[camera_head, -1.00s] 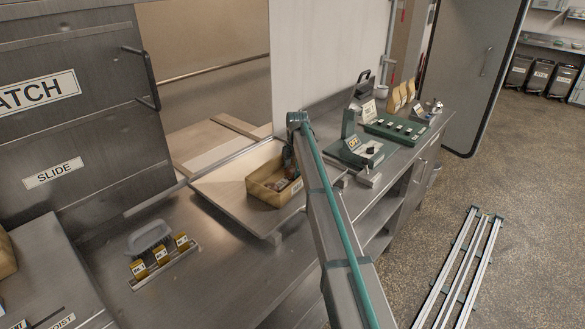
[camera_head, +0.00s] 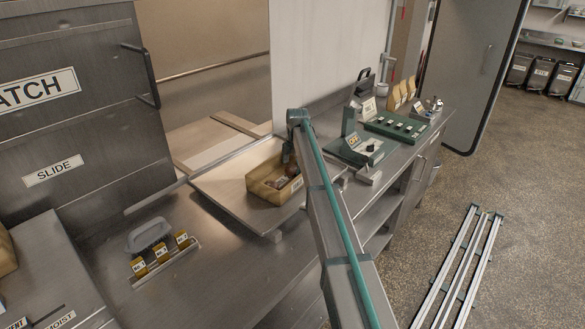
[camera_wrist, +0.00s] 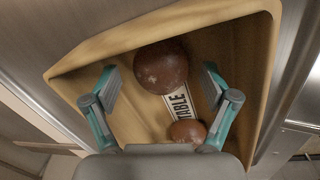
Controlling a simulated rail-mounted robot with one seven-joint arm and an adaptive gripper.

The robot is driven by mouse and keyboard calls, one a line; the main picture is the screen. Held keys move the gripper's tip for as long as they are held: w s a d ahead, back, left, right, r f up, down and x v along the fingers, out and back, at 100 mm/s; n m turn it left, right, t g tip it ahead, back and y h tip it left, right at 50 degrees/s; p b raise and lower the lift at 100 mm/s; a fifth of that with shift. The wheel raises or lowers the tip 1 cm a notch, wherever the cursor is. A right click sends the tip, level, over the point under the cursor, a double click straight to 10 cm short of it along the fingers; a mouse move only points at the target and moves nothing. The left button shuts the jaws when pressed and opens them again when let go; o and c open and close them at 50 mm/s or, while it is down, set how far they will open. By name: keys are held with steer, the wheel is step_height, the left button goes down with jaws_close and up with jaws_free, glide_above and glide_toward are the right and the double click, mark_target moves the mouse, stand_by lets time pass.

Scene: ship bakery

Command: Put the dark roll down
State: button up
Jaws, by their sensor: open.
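A large dark brown roll (camera_wrist: 161,66) lies in a tan bin (camera_wrist: 95,62), on its floor near one wall. A smaller reddish-brown roll (camera_wrist: 187,131) lies in the same bin, closer to my wrist. My gripper (camera_wrist: 160,78) is open above the bin, with one finger to each side of the large roll and a gap to both. In the head view the bin (camera_head: 258,188) stands on a metal tray, and my gripper (camera_head: 287,158) is over its back right part, partly hidden by my arm.
The metal tray (camera_head: 225,190) lies on the steel counter by a hatch opening. Yellow-tagged blocks and a grey handled piece (camera_head: 149,236) are at the front left. A green device (camera_head: 362,150) and a green panel (camera_head: 395,129) stand to the right of my arm.

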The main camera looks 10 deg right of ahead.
mark_target(295, 168)
step_height(295, 168, up, 12)
steer(key=s+b, duration=0.1)
steer(key=b, duration=0.2)
steer(key=shift+s+d+f, duration=0.15)
steer(key=shift+d+f, duration=0.1)
steer(key=shift+d, duration=0.1)
